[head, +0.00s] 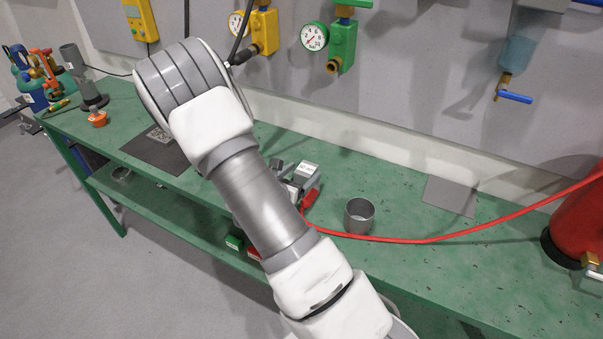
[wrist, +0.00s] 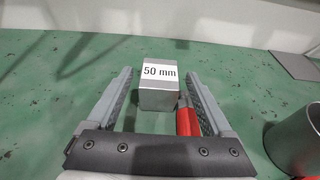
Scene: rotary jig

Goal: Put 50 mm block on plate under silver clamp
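The 50 mm block (wrist: 160,94) is a grey metal block with a white "50 mm" label on its top face. It stands on the green bench and also shows in the head view (head: 306,170). My gripper (wrist: 157,76) is open, with one finger on each side of the block and a visible gap at the left. A red cylindrical part (wrist: 187,117) lies by the inner side of the right finger; I cannot tell what it belongs to. I cannot make out the silver clamp or its plate; my arm hides part of the bench.
A grey cup (head: 359,216) stands right of the block, also in the wrist view (wrist: 296,146). A red hose (head: 425,240) crosses the bench front. A flat grey sheet (head: 450,196) lies farther right, a dark mat (head: 160,152) at left. A red cylinder (head: 580,222) stands at the right.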

